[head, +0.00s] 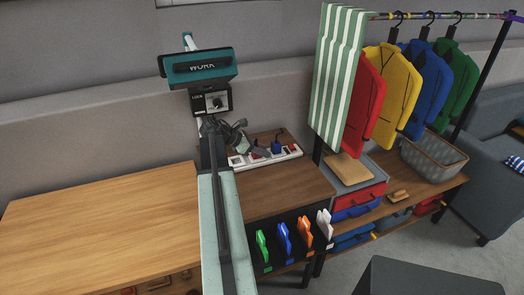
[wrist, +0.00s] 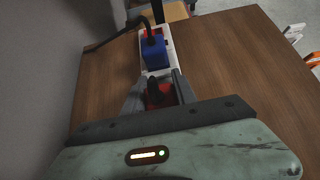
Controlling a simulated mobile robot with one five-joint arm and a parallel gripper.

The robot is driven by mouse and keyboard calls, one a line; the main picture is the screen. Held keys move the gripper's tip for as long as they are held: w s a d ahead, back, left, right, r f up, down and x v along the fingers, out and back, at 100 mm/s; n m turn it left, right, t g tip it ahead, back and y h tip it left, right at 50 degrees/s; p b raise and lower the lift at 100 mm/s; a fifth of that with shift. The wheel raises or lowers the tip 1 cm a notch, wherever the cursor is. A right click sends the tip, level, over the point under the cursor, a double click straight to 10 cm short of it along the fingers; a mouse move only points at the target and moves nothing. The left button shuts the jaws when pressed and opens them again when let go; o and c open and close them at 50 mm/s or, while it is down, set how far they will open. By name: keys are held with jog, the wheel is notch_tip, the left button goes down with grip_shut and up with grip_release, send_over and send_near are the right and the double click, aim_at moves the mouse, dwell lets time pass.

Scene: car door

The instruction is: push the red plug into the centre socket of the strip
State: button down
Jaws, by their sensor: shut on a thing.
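The white power strip (head: 266,158) lies on the brown wooden top, left to right in the head view; part of it shows in the wrist view (wrist: 152,73). A blue plug (head: 276,147) with a dark cord stands in the strip and also shows in the wrist view (wrist: 155,54). My gripper (wrist: 160,88) is shut on the red plug (wrist: 161,96), over the strip just on the near side of the blue plug in the wrist view. My fingers and the plug's dark stem hide the socket below, so I cannot tell whether the plug is seated. The centre socket is hidden.
A light wooden table (head: 90,225) stands at the left. Coloured jackets (head: 395,85) and a striped cloth (head: 340,75) hang at the right. Bare wood (wrist: 240,60) lies right of the strip in the wrist view.

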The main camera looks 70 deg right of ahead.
jog(key=c, duration=0.9)
grip_release()
jog(key=p+v, duration=0.5)
jog(key=v, duration=0.2)
jog(key=shift+w+a+r, duration=0.2)
jog(key=shift+r, duration=0.15)
jog(key=shift+w+f, duration=0.1)
jog(key=shift+f, duration=0.05)
